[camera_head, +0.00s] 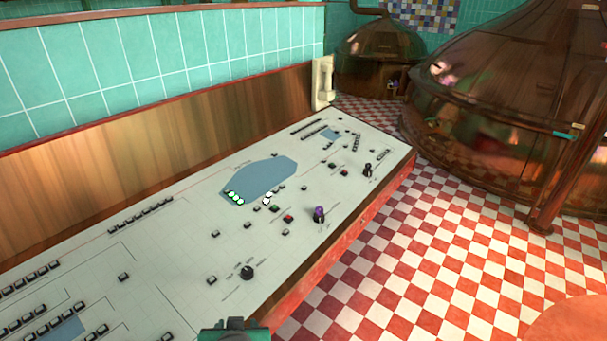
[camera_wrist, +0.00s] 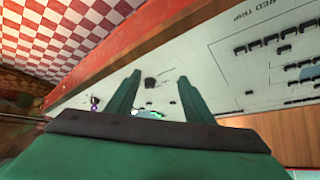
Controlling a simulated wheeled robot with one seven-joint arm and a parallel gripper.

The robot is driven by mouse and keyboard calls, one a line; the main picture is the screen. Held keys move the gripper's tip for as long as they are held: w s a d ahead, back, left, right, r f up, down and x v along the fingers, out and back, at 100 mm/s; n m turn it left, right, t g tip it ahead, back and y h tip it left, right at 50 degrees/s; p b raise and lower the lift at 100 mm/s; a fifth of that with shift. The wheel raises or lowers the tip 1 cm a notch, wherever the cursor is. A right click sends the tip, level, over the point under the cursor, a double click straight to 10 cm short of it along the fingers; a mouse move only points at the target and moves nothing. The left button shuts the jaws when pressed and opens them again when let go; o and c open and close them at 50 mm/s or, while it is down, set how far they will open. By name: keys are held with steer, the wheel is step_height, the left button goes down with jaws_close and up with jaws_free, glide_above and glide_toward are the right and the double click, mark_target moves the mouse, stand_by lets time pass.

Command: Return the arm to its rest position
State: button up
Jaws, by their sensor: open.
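My gripper (camera_wrist: 159,76) shows in the wrist view with its two green fingers apart and nothing between them. The control panel lies beyond the fingertips, and a black knob (camera_wrist: 150,82) on it shows in the gap. No contact between the fingers and the panel is visible. In the head view only a green piece of my arm shows at the bottom edge, over the panel's near part; the rest of the arm is out of frame.
The white control panel (camera_head: 185,255) carries several buttons, a black knob (camera_head: 247,272) and a purple-topped knob (camera_head: 319,214). A wooden backboard (camera_head: 190,130) rises behind it. A large copper kettle (camera_head: 500,110) stands at right. The checkered floor (camera_head: 430,260) between is clear.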

steer(key=s+d+f+t, duration=0.4)
steer(key=s+d+f, duration=0.55)
steer(key=f, duration=0.35)
steer(key=s+d+r+t+h, duration=0.1)
steer(key=s+d+r, duration=0.1)
steer(key=s, duration=0.7)
steer(key=s+d+r+m+t+h, duration=0.1)
steer(key=s+d+r+t, duration=0.1)
steer(key=s, duration=0.7)
steer(key=shift+s+d, duration=0.4)
steer(key=shift+d, duration=0.35)
